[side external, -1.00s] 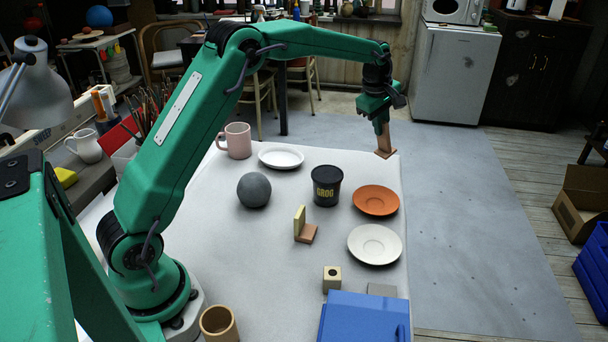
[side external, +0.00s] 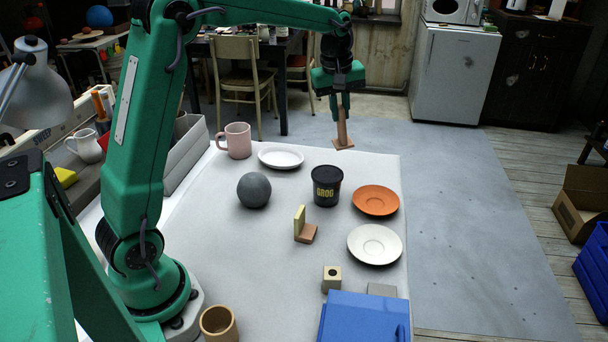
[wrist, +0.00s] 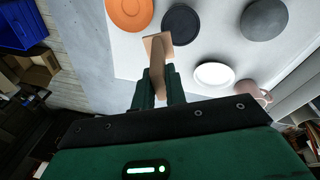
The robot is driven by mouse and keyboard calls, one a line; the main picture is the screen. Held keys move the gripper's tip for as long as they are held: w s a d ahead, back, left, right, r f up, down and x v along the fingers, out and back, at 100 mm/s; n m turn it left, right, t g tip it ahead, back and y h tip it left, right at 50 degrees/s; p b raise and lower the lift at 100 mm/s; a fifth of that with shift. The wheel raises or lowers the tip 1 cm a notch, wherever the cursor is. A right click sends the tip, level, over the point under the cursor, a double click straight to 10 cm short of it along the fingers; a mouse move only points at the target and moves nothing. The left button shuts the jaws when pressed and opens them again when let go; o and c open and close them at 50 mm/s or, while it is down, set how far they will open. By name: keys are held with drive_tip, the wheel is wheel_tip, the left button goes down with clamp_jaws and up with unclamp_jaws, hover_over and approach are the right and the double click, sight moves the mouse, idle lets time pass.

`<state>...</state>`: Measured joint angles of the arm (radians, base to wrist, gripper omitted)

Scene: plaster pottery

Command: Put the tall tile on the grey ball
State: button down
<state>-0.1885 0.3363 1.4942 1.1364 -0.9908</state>
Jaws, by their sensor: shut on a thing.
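My gripper (side external: 340,108) is shut on a brown tile piece (side external: 343,143) with an upright part and a flat foot at its lower end. It hangs in the air above the far edge of the table. In the wrist view, the piece (wrist: 158,46) points away from the jaws (wrist: 158,92), its upper part hidden between them. The grey ball (side external: 254,190) rests on the table, left of the black tub and nearer the camera than the held piece. The ball also shows at the upper right of the wrist view (wrist: 264,18).
A black tub (side external: 326,186), white plate (side external: 281,158) and pink mug (side external: 237,141) stand near the ball. A cream-and-brown tile piece (side external: 302,228), orange saucer (side external: 376,200), cream saucer (side external: 375,244), small block (side external: 332,278) and blue box (side external: 362,318) lie farther right or nearer.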

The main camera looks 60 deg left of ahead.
drive_tip(key=shift+s+r+m+g, duration=0.3)
drive_tip(key=shift+s+r+m, duration=0.95)
drive_tip(key=shift+s, duration=3.25)
drive_tip(key=shift+s+r+m+g, duration=0.25)
drive_tip(key=shift+s+m, duration=1.9)
drive_tip(key=shift+s, duration=2.3)
drive_tip(key=a+f, duration=0.7)
drive_tip(key=a, duration=0.4)
drive_tip(key=shift+s+a, duration=0.25)
drive_tip(key=shift+a, duration=0.1)
drive_tip(key=shift+f, duration=0.15)
drive_tip(key=shift+f, duration=1.95)
drive_tip(key=shift+f, duration=0.1)
drive_tip(key=c, duration=1.4)
unclamp_jaws()
drive_tip(key=shift+c, duration=0.2)
